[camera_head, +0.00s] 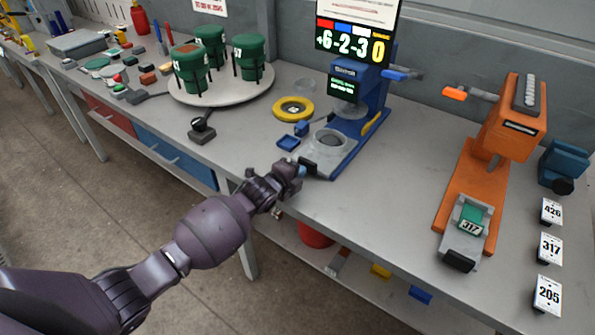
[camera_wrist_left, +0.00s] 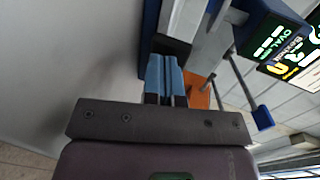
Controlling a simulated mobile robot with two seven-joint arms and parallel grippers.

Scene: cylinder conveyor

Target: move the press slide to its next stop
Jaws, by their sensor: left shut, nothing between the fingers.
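The blue press (camera_head: 372,82) stands on the bench in the middle of the head view. Its slide carries a round grey plate (camera_head: 331,139) and sits at the front of the blue base, out from under the press head. A black handle block (camera_head: 309,166) is at the slide's front end. My left gripper (camera_head: 301,171) is shut and empty, with its blue fingertips at this handle. In the left wrist view the fingertips (camera_wrist_left: 166,78) are right against or just short of the dark block (camera_wrist_left: 171,46); I cannot tell if they touch. My right gripper is not in view.
An orange press (camera_head: 511,120) with a green block (camera_head: 471,217) on its slide stands at right, beside numbered cards (camera_head: 548,295). A yellow ring (camera_head: 293,109), a small blue tray (camera_head: 288,143) and a turntable (camera_head: 220,93) with green containers lie left of the blue press.

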